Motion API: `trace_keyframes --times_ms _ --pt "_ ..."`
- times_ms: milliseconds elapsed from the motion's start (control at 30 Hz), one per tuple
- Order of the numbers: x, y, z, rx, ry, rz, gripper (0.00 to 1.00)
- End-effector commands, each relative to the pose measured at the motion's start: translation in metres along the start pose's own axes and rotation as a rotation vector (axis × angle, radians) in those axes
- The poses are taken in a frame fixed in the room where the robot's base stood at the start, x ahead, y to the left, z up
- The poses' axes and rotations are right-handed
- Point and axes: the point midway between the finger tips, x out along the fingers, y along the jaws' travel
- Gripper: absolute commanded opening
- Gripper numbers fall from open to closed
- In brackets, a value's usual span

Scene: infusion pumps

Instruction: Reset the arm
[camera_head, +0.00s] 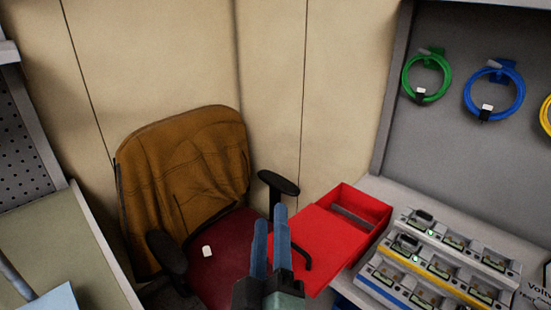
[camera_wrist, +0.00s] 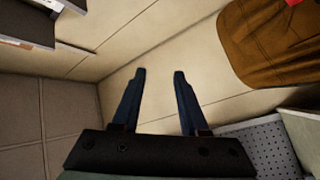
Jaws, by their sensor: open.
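My gripper (camera_head: 270,228) rises from the bottom middle of the head view. Its two blue fingers point up, in front of the chair and the red box. In the wrist view my gripper (camera_wrist: 159,74) has its fingers spread apart with nothing between them. Behind the fingers there is only beige wall panelling (camera_wrist: 163,55). My gripper is open and empty.
An office chair (camera_head: 222,255) with a brown jacket (camera_head: 190,170) and a small white object (camera_head: 207,251) stands in the corner. A red open box (camera_head: 365,212) and racks of pump modules (camera_head: 440,262) are on the right. Coiled green (camera_head: 406,75) and blue cables (camera_head: 468,90) hang above.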

Motion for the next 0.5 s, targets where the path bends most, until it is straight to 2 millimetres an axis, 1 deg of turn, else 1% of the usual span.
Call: trace_keyframes --times_ms 33,67,100,167,200,267,300,400,500 --pt "0.012 0.038 -0.028 0.093 0.050 0.064 0.43" --pt "0.017 0.056 -0.041 0.150 0.076 0.091 0.43" --pt "0.021 0.081 -0.058 0.226 0.115 0.126 0.43" --pt "0.024 0.117 -0.085 0.339 0.177 0.173 0.43" --pt "0.023 0.141 -0.102 0.413 0.224 0.200 0.43" --pt "0.019 0.175 -0.127 0.518 0.295 0.233 0.43" --pt "0.015 0.196 -0.142 0.582 0.341 0.250 0.43" --pt "0.002 0.238 -0.174 0.718 0.448 0.276 0.43" --pt "-0.011 0.266 -0.195 0.813 0.527 0.285 0.43"
